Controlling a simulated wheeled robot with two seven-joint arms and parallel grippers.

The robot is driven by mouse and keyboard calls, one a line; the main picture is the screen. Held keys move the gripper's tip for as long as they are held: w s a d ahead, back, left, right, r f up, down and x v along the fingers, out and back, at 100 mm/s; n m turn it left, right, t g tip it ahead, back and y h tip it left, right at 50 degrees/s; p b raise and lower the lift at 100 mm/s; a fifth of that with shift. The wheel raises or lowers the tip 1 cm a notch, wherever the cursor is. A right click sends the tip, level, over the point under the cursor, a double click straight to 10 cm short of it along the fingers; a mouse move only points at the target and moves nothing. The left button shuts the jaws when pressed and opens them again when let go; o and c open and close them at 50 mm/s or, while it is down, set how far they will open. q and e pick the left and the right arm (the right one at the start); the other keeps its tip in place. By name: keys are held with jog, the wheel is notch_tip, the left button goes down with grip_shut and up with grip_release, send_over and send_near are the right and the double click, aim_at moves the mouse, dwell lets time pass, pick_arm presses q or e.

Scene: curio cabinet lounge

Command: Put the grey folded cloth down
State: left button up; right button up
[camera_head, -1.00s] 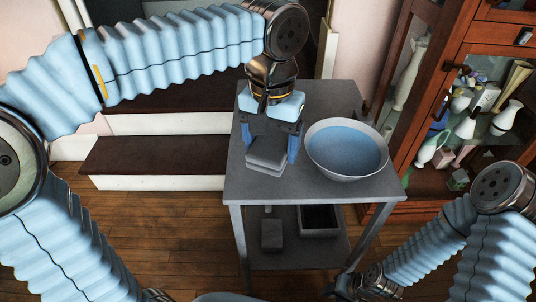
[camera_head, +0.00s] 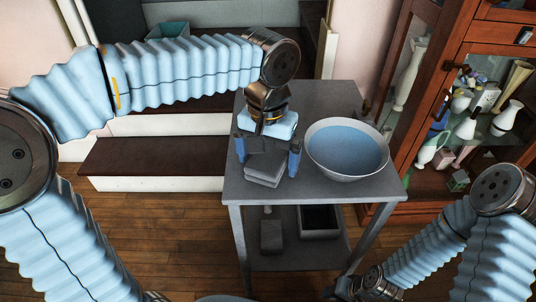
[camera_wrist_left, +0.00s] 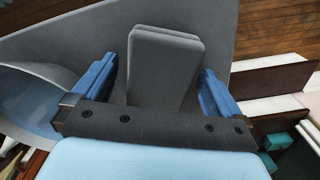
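The grey folded cloth (camera_head: 264,170) lies on the grey table top (camera_head: 331,190), left of the bowl. My left gripper (camera_head: 268,157) is over the cloth with its blue fingers spread on either side. In the left wrist view the cloth (camera_wrist_left: 164,66) lies between the fingers (camera_wrist_left: 158,88), with a gap to each finger, so the gripper is open. My right gripper (camera_head: 346,290) is low at the bottom edge, small and dark; its fingers are too unclear to tell.
A grey bowl with a blue inside (camera_head: 347,148) stands close right of the left gripper. A lower shelf holds a dark open box (camera_head: 320,222) and a grey block (camera_head: 271,236). A glass cabinet (camera_head: 455,60) with vases is at the right. Steps (camera_head: 150,160) are behind left.

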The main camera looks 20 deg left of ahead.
aim_at(268, 157)
pick_arm(q)
jog(key=shift+r, duration=0.5)
notch_tip(268, 157, up, 11)
jog(key=p, duration=0.2)
jog(key=shift+r, duration=0.15)
